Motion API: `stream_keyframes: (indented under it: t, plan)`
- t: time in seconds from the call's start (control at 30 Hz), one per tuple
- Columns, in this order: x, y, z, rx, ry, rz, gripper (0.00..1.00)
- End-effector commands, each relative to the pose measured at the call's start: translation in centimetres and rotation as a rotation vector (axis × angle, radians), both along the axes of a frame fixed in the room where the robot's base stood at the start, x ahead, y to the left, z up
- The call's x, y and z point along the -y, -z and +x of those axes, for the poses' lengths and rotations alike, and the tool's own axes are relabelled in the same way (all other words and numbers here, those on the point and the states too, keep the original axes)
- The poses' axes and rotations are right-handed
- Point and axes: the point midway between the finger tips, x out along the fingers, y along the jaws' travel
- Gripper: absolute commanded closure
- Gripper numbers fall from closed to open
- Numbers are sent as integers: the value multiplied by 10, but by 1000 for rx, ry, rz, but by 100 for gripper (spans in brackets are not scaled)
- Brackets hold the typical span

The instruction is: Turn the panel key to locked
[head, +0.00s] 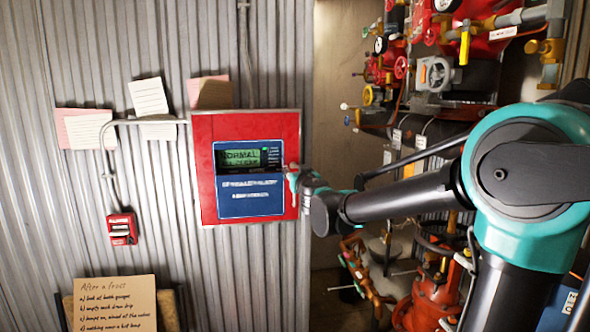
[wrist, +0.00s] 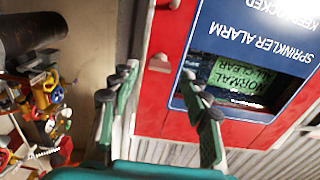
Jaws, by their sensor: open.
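The red alarm panel (head: 205,195) hangs on the corrugated wall, with a blue face and a lit green display reading "NORMAL". In the wrist view the panel (wrist: 150,120) appears upside down, with "KEEP LOCKED" lettering on its blue face. A small reddish fitting (wrist: 160,63) stands out near the panel's side edge; I cannot tell for certain that it is the key or how it is turned. My gripper (wrist: 159,74) is open, its fingertips on either side of that fitting, with no clear grip on it. In the head view my gripper (head: 293,178) is at the panel's right edge, hiding that spot.
A red call box (head: 122,229) and several paper notes (head: 148,97) are on the wall to the left. A handwritten card (head: 115,304) stands below. Red pipework with valves and handwheels (head: 436,73) crowds the right side, behind my arm.

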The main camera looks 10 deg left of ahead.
Motion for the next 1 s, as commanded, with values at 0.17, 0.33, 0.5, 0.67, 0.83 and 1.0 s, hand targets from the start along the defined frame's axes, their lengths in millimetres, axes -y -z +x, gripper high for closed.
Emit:
stream_keyframes:
  t: [0.17,0.33,0.5,0.67,0.83,1.0]
  plan:
    - [-6,0,22,0,0,0,53]
    - [-9,0,33,0,0,0,53]
    - [-10,0,34,0,0,0,53]
    - [-10,0,34,0,0,0,55]
    - [-10,0,34,0,0,0,76]
    - [-10,0,34,0,0,0,97]
